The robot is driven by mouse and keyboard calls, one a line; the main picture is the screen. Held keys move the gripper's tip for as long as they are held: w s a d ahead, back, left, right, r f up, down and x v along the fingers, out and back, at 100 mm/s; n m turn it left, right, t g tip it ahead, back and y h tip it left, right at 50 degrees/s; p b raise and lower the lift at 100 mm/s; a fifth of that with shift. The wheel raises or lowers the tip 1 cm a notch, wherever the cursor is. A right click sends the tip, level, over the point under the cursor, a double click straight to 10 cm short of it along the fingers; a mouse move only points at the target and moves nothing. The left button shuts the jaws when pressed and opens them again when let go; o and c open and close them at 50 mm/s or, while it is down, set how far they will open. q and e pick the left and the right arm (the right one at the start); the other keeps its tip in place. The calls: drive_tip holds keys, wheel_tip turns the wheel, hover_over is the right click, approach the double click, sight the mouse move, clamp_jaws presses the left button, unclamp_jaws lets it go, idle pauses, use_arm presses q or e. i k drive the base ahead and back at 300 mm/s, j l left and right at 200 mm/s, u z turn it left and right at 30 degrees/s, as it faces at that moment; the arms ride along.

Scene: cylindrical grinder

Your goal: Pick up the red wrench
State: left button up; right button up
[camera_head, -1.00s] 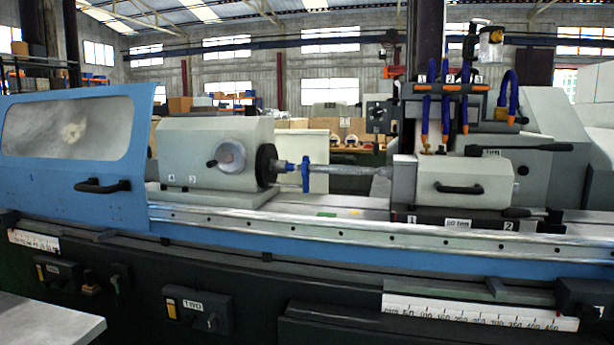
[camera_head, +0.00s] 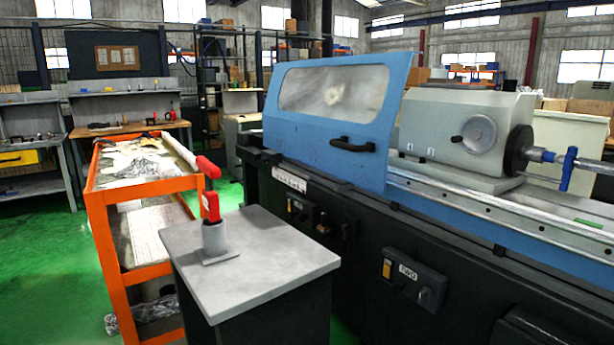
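A red wrench-like tool (camera_head: 209,190) stands upright on the small grey-topped table at the lower middle-left. It has a red handle part at the top and a red lower part. Its lower end sits in a grey cylindrical holder (camera_head: 215,240) with a flat square base. Neither of my grippers shows in the view.
The grey tabletop (camera_head: 285,265) is otherwise bare. An orange cart (camera_head: 130,192) with cluttered shelves stands left of it. The blue and grey grinder (camera_head: 330,140) fills the right side, close to the table. Green floor (camera_head: 40,265) lies open at the left. Workbenches (camera_head: 125,132) stand behind.

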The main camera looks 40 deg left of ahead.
sight(210, 198)
drive_tip(key=u, duration=1.8)
